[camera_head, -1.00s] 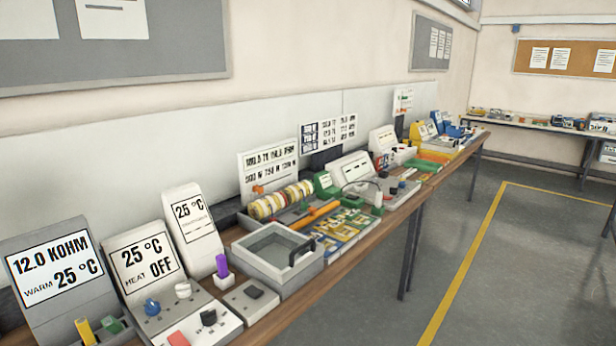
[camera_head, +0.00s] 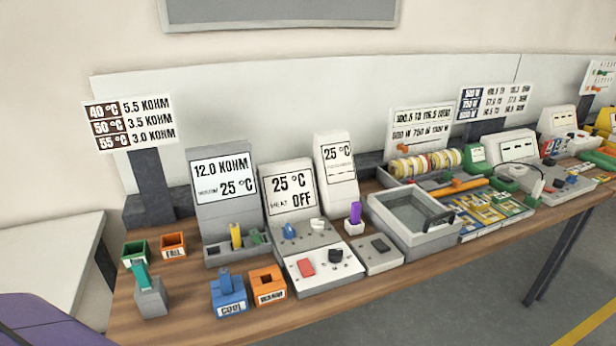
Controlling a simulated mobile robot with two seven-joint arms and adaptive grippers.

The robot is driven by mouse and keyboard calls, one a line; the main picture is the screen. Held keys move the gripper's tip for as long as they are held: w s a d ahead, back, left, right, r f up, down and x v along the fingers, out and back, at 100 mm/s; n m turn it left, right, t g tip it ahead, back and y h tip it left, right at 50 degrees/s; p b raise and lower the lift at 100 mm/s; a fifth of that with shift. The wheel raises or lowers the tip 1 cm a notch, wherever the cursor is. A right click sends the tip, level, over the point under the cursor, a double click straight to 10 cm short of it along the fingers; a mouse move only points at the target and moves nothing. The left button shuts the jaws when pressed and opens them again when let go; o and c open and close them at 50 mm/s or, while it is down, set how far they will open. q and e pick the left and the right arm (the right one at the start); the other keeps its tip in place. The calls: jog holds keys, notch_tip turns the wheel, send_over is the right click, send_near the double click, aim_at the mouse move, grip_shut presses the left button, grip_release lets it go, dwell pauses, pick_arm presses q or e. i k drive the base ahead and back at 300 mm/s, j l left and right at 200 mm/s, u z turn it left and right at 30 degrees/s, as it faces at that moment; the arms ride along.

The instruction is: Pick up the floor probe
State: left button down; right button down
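No label marks a floor probe, and I cannot tell which upright piece it is. A purple probe-like piece (camera_head: 355,212) stands in a small white holder (camera_head: 354,228) by the 25 °C displays. A teal piece (camera_head: 139,275) stands in a grey block (camera_head: 151,298) at the table's left end. A blue piece (camera_head: 226,280) stands in the blue COOL box (camera_head: 229,299). A yellow piece (camera_head: 236,236) and a green piece (camera_head: 256,236) sit at the base of the 12.0 KOHM meter (camera_head: 224,183). Neither gripper is in view.
An orange WARM box (camera_head: 267,286), an orange FAIL box (camera_head: 174,245) and a green box (camera_head: 134,251) stand on the wooden table (camera_head: 200,325). A grey tray (camera_head: 414,218), switch boxes and mesh samples fill the table rightward. A pale table (camera_head: 45,260) stands left.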

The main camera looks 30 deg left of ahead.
aim_at(223, 272)
jog(key=u, duration=1.5)
